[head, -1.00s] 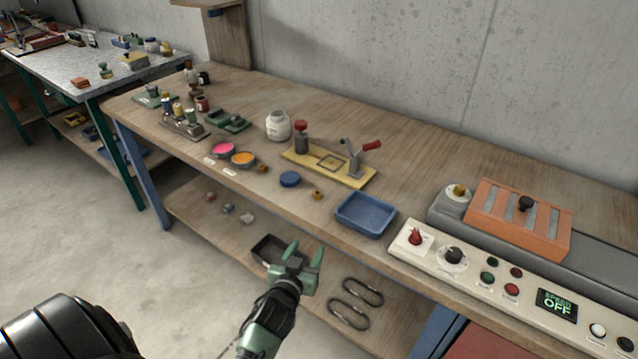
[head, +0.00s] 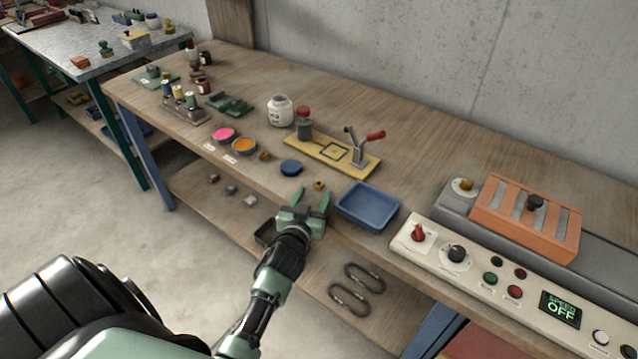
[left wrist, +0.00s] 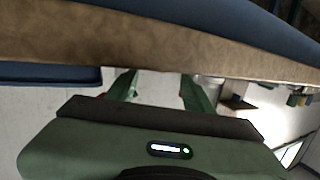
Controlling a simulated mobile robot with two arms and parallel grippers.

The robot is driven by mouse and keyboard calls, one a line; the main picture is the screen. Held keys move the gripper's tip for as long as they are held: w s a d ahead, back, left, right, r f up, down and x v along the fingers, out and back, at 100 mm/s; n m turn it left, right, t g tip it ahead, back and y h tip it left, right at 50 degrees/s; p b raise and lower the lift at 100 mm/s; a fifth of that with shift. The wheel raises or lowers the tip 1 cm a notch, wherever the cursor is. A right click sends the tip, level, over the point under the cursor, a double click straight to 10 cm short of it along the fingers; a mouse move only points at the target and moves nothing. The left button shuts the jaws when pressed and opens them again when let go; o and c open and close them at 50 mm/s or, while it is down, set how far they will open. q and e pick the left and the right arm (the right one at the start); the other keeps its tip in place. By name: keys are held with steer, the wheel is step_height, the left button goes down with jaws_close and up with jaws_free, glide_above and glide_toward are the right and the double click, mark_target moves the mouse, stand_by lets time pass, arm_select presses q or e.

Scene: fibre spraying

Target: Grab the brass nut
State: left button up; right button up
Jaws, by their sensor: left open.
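A small brass nut (head: 319,186) lies near the front edge of the wooden bench, between a round blue lid (head: 291,167) and a blue tray (head: 368,205). A second small brass piece (head: 264,156) lies farther left, beside the orange dish. My left gripper (head: 303,197) is open and empty at the bench's front edge, just in front of the nut and apart from it. Its two green fingers also show in the left wrist view (left wrist: 158,90), where I cannot make out the nut. My right gripper is not in view.
Behind the nut is a yellow board (head: 315,150) with a red-handled clamp (head: 362,146). Pink (head: 224,134) and orange (head: 244,145) dishes stand left. A control panel (head: 480,262) is at right. The bench edge (left wrist: 150,45) crosses the left wrist view.

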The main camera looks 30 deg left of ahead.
mark_target(318, 187)
arm_select(q)
steer(key=x, duration=0.3)
steer(key=shift+w, duration=0.35)
jaws_close()
